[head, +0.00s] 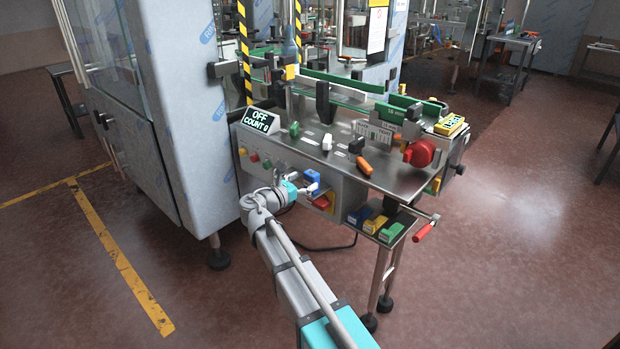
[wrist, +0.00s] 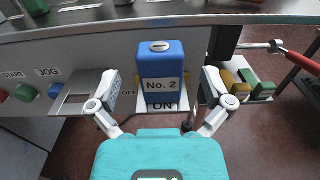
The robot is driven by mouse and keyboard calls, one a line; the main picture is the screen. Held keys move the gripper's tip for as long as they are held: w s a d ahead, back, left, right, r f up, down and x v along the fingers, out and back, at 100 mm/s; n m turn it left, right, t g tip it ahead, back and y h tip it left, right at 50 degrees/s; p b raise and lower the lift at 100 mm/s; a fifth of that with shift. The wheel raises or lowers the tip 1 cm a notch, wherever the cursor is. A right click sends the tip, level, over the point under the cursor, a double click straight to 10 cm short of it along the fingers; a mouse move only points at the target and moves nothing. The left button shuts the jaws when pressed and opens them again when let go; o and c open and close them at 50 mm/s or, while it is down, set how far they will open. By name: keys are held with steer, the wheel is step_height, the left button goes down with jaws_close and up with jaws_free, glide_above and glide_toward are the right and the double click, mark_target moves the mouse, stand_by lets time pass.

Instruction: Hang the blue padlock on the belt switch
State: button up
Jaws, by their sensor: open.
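The blue padlock (head: 312,177), a block labelled "No. 2" in the wrist view (wrist: 160,70), is at the front panel of the machine. It stands between the two fingers of my gripper (head: 303,189). In the wrist view my gripper (wrist: 158,98) is open, with a finger on each side of the padlock and a small gap on both sides. The belt switch (head: 322,202), red on yellow, shows just below the padlock. Its plate with "OFF" and "ON" (wrist: 163,106) is partly covered by the padlock. The shackle is hidden, so I cannot tell whether it is through the switch.
Start and jog buttons (head: 253,157) are left on the panel. The floor in front is open.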

steer(key=v, duration=0.9)
steer(key=shift+d, duration=0.15)
steer(key=s+d+f+m+g+y, duration=0.1)
steer(key=d+f+m+g, duration=0.4)
steer(key=d, duration=0.5)
steer(key=s+d+f+m+g+y, duration=0.1)
steer(key=s+d+f+m+g, duration=0.15)
steer(key=d+f+m, duration=0.4)
steer(key=s+d+f+m+g+y, duration=0.3)
steer(key=s+d+f+m+y, duration=0.15)
steer(key=s+d+m, duration=0.3)
steer(key=s+d+f+m+g+y, duration=0.3)
steer(key=s+d+m+g+y, duration=0.15)
steer(key=s+d+m, duration=0.35)
step_height(320, 180, up, 19)
steer(key=w+a+m+t+p, duration=0.1)
steer(key=w+p, duration=0.1)
steer(key=p, duration=1.7)
steer(key=shift+w+r, duration=0.2)
steer(key=shift+w, duration=0.1)
